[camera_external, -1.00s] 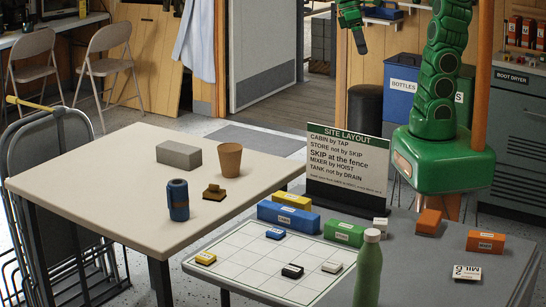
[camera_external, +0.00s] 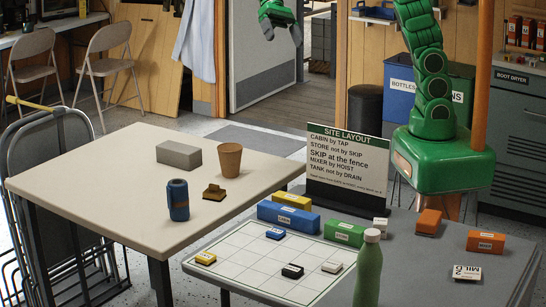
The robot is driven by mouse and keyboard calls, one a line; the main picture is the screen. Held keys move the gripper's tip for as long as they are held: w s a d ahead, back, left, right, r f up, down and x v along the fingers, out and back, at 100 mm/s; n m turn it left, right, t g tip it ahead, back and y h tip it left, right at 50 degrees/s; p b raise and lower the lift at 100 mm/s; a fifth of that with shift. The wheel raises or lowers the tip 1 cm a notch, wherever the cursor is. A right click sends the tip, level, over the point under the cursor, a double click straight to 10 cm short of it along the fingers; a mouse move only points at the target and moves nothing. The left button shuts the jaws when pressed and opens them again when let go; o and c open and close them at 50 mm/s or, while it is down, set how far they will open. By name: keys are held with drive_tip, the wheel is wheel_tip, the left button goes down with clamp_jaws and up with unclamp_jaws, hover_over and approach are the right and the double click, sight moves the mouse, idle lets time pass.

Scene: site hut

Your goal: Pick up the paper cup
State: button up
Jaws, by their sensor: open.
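The paper cup (camera_external: 229,160) is brown and stands upright near the back right of the cream table (camera_external: 110,195). My gripper (camera_external: 283,30) is at the top of the view, high above and to the right of the cup, with its fingers pointing down. It is open, nothing is between the fingers, and it is well apart from the cup. Part of my arm is cut off by the top edge.
On the cream table near the cup are a grey block (camera_external: 181,154), a blue can (camera_external: 178,200) and a small brown stamp-like object (camera_external: 214,192). The grey table holds a site layout sign (camera_external: 346,165), a grid board (camera_external: 240,250), coloured blocks and a green bottle (camera_external: 369,270).

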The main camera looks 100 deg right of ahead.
drive_tip(key=w+d+f+m+t+y, duration=0.1)
drive_tip(key=w+d+f+m+y, duration=0.1)
drive_tip(key=w+d+m, duration=0.35)
drive_tip(key=m+t+y, duration=0.1)
drive_tip(key=m+t, duration=0.2)
hover_over(231, 148)
drive_tip(key=d, duration=0.4)
wheel_tip(231, 148, down, 4)
drive_tip(key=f, duration=3.1)
drive_tip(key=shift+s, duration=0.35)
drive_tip(key=shift+x, duration=1.35)
drive_tip(key=shift+r+x, duration=0.15)
drive_tip(key=shift+x, duration=1.15)
drive_tip(key=shift+r+x, duration=0.15)
drive_tip(key=shift+x, duration=1.15)
drive_tip(key=shift+a, duration=0.1)
drive_tip(key=c, duration=0.8)
